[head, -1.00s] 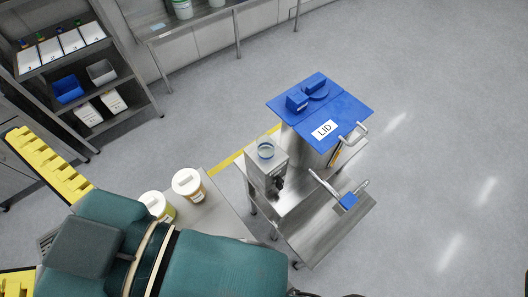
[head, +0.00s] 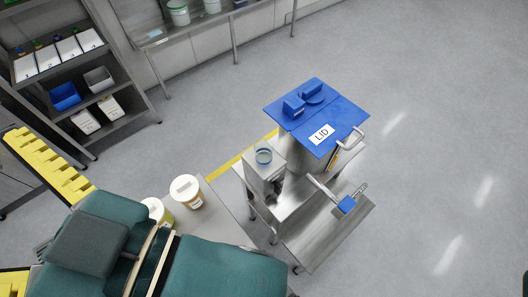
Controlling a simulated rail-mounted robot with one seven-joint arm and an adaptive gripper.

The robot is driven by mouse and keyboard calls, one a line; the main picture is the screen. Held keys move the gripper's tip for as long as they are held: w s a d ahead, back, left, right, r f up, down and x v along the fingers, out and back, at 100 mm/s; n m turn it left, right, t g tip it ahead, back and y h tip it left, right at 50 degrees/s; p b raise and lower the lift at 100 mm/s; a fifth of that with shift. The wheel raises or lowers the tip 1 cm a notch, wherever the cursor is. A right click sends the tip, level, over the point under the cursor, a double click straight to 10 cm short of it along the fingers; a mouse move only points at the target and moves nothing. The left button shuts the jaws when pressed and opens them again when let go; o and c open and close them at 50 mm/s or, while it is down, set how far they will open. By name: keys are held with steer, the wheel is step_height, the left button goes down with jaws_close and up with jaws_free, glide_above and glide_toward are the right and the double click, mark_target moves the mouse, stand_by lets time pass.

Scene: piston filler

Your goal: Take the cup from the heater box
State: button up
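A small steel box (head: 258,182), which looks like the heater box, stands on the steel filler stand in the middle of the head view. My gripper is not in view. My green arm links fill the lower left, and the arm's far end lies outside the picture.
The filler has a blue lid (head: 345,112) with a handle, right of the box. A lower steel tray (head: 325,238) extends to the front right. Two white-lidded tubs (head: 187,191) stand on a steel table (head: 222,215) close to my arm. Shelving (head: 125,75) stands at upper left.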

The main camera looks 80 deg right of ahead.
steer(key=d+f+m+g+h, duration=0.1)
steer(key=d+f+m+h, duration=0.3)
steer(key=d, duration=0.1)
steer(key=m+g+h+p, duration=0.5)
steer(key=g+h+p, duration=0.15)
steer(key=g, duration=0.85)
glide_toward(264, 149)
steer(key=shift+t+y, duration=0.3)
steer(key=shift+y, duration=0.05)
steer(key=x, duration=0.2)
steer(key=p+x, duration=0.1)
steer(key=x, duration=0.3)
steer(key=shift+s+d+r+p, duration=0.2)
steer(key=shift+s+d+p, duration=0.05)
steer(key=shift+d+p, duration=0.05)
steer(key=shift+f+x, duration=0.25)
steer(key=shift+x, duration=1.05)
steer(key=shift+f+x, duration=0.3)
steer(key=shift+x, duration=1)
